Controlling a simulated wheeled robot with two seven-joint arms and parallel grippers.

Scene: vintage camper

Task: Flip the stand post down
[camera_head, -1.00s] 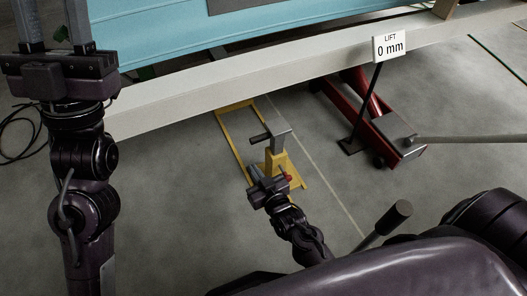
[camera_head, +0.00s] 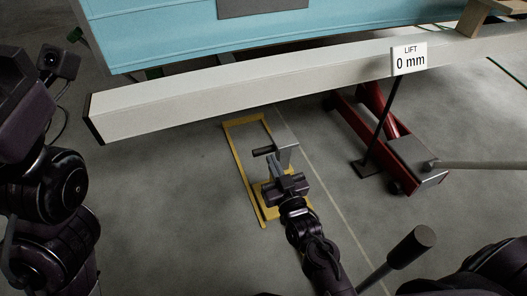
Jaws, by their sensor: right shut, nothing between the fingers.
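The stand has a grey upright post (camera_head: 284,148) with a short dark handle (camera_head: 263,151) sticking out to its left near the top. Its yellow lower part (camera_head: 266,187) is mostly hidden behind my right gripper. My right gripper (camera_head: 274,163) is shut and empty, its fingers pointing up beside the post's lower left side, just under the handle. I cannot tell whether the fingers touch the post. Of my left arm, dark links show at the left edge; its fingers are out of the picture.
A long pale beam (camera_head: 230,87) runs under the blue camper (camera_head: 180,35) above the stand. A yellow rectangular outline (camera_head: 236,160) lies on the floor around the stand. A red jack (camera_head: 392,130) stands to the right, with a "LIFT 0 mm" sign (camera_head: 409,58).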

